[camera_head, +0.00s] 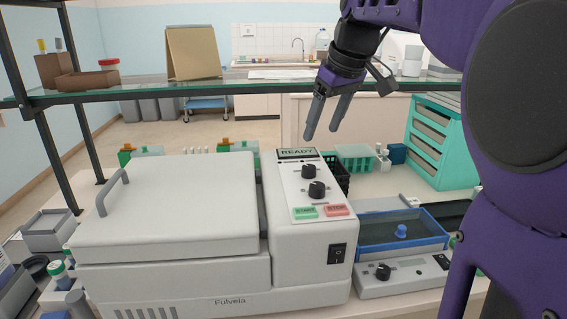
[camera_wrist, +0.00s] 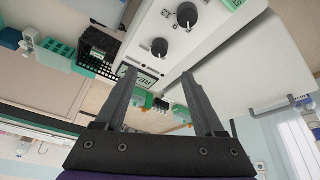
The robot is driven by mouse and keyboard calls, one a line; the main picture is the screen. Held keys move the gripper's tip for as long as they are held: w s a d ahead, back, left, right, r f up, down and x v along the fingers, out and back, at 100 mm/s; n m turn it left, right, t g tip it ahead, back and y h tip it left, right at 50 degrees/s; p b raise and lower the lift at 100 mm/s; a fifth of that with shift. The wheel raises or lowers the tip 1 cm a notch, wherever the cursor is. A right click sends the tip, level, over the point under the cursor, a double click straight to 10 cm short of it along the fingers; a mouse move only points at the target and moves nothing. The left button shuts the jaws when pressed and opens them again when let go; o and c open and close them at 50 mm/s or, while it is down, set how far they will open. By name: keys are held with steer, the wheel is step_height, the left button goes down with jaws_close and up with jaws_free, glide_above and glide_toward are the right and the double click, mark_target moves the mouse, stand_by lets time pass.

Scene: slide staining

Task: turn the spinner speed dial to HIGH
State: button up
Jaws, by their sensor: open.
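The white spinner (camera_head: 170,210) marked "Fulvela" stands at the front of the bench with its lid closed. Its sloped panel (camera_head: 295,190) has a display (camera_head: 297,153) reading READY and two black dials, an upper dial (camera_head: 311,171) and a lower dial (camera_head: 316,189). The dials also show in the wrist view, the upper one (camera_wrist: 159,46) nearer my fingers. My gripper (camera_head: 321,133) is open and empty, above and behind the panel, touching nothing. Its fingers point at the display end in the wrist view (camera_wrist: 158,76).
Green START (camera_head: 306,212) and red STOP (camera_head: 337,210) buttons lie below the dials. A blue-rimmed bath (camera_head: 400,232) with its own knob (camera_head: 383,271) stands right. A glass shelf (camera_head: 230,82) crosses behind. A black rack (camera_head: 337,180) sits beside the panel.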

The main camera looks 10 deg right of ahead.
mark_target(308, 166)
steer(key=b+x, duration=0.1)
steer(key=x, duration=1)
steer(key=shift+d, duration=0.1)
jaws_close()
